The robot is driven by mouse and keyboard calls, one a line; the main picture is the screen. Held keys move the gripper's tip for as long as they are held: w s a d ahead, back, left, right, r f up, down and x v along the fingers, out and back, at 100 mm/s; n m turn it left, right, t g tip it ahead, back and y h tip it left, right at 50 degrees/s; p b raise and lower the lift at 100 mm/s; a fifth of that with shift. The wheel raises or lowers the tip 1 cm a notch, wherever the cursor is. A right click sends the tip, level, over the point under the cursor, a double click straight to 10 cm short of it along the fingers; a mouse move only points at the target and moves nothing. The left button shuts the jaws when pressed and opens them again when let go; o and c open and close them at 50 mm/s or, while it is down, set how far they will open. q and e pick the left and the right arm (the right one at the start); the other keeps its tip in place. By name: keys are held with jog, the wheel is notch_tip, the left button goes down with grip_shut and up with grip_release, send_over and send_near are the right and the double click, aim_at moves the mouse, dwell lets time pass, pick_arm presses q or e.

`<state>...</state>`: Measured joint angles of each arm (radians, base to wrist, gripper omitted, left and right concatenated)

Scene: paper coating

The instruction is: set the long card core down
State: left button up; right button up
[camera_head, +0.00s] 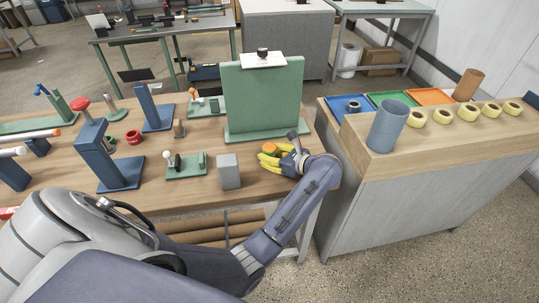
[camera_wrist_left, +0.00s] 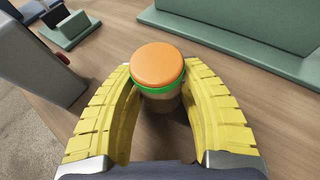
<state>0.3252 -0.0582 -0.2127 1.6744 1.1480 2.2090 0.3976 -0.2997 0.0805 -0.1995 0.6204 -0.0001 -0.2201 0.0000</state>
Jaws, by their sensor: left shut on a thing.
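My left gripper (camera_head: 283,150) has yellow fingers and is over the right end of the wooden workbench, in front of the green upright panel. It is shut on a short brown cylinder with an orange top (camera_wrist_left: 158,66) and a green ring under the top. The wrist view looks down on it between both fingers (camera_wrist_left: 165,118). The fingers hide its lower part, so I cannot tell whether it touches the bench. A plain brown card tube (camera_head: 468,84) stands upright on the right counter. My right gripper is not in view.
A green panel (camera_head: 262,98) stands just behind my left gripper, and a grey block (camera_head: 229,172) stands to its left. Blue stands (camera_head: 92,150) fill the bench's left side. The right counter (camera_head: 440,146) holds a blue-grey cylinder (camera_head: 388,126), several yellow rolls and coloured trays.

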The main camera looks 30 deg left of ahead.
aim_at(275, 156)
pick_arm(q)
jog(key=shift+f, duration=0.15)
jog(key=o, duration=1.2)
jog(key=shift+v, duration=2.05)
